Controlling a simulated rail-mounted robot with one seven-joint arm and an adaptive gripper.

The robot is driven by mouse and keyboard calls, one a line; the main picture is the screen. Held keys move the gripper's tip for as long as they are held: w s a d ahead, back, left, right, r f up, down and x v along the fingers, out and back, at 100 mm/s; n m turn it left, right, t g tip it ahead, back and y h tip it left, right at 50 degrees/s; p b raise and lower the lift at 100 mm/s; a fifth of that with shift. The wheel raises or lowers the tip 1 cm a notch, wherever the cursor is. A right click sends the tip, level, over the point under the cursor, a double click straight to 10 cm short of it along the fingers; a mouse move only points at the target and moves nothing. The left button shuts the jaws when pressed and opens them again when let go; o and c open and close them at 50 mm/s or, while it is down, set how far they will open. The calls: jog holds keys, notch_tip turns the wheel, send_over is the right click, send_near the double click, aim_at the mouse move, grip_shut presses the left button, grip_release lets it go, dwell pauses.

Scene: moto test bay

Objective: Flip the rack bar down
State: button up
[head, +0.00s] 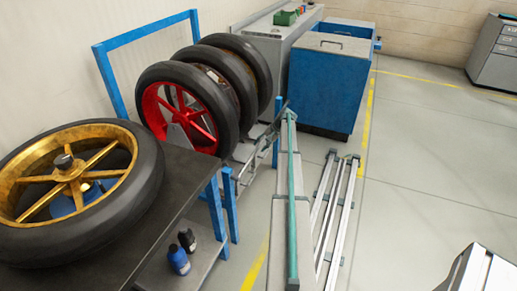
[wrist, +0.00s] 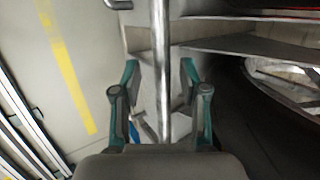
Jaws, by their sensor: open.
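A straight silver bar (wrist: 161,40), which appears to be the rack bar, runs down the middle of the wrist view. My gripper (wrist: 161,68) is open, with one teal finger on each side of the bar. I cannot tell whether either finger touches it. The bar's lower end is hidden behind the gripper body. In the head view, silver metalwork (head: 244,158) shows beside the wheel rack, but I cannot tell its bar apart clearly. My gripper cannot be made out in the head view.
A red-rimmed wheel (head: 187,113) and other dark tyres stand in the rack. A gold-rimmed wheel (head: 75,185) lies on a dark table. A long teal beam (head: 291,200) and silver rails (head: 342,215) are right of the rack. A blue cabinet (head: 326,85) stands behind.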

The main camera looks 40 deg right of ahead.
jog(key=v, duration=0.9)
jog(key=shift+r, duration=0.15)
jog(key=shift+s, duration=0.1)
jog(key=s+a+f+n+g+h, duration=0.1)
jog(key=s+a+f+n+g, duration=0.1)
jog(key=s+a+f, duration=0.8)
jog(key=s+a+f+n+g, duration=0.15)
jog(key=a+f, duration=0.35)
jog(key=a, duration=1.2)
jog(key=s+a+f+n+g+h, duration=0.1)
jog(key=s+a+f+n+g, duration=0.15)
jog(key=s+a+f, duration=0.8)
jog(key=s+a+n+g+h+p, duration=0.2)
jog(key=s+a+n+g, duration=0.4)
jog(key=s+a, duration=2)
jog(key=a+h, duration=0.1)
jog(key=a, duration=0.2)
jog(key=shift+f+n, duration=0.4)
